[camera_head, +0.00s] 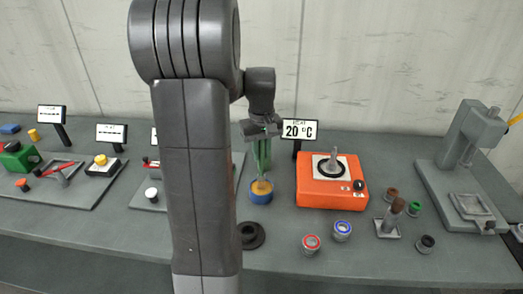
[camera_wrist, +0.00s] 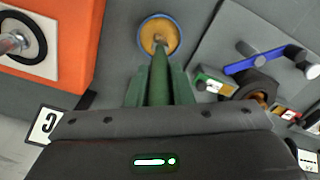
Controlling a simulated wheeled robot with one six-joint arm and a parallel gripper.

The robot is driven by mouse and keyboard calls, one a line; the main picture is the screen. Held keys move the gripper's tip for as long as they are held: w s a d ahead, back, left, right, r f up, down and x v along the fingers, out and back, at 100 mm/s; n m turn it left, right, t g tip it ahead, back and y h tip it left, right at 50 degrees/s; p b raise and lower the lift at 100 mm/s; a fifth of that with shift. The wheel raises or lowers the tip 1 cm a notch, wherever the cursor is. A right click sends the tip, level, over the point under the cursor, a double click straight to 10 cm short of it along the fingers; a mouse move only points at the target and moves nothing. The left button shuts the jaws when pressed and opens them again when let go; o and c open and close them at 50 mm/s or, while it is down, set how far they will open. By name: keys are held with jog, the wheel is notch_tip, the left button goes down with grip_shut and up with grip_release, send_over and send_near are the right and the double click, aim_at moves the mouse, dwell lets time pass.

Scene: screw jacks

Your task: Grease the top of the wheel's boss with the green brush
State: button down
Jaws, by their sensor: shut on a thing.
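My gripper (camera_head: 262,160) points down and is shut on the green brush (camera_wrist: 158,80), whose handle runs between the fingers. In the wrist view my gripper (camera_wrist: 160,92) shows from behind, with the brush's far end over the pot. The blue-rimmed pot (camera_head: 261,198) holds an orange-yellow filling and also shows in the wrist view (camera_wrist: 144,48). The brush end is at the filling; I cannot tell how deep. A dark round, ring-like piece (camera_head: 250,236) lies in front of the pot; I cannot tell whether it is the wheel with the boss.
An orange box (camera_head: 331,195) with a white top plate and upright pin stands right of the pot. A "20 °C" sign (camera_head: 299,130) stands behind. Small red-rimmed (camera_head: 311,243) and blue-rimmed (camera_head: 342,230) pots sit in front. A grey press (camera_head: 470,150) is far right. My arm hides part of the bench.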

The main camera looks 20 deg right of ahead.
jog(key=shift+r+p, duration=2.5)
jog(key=shift+r, duration=0.9)
jog(key=shift+f, duration=0.1)
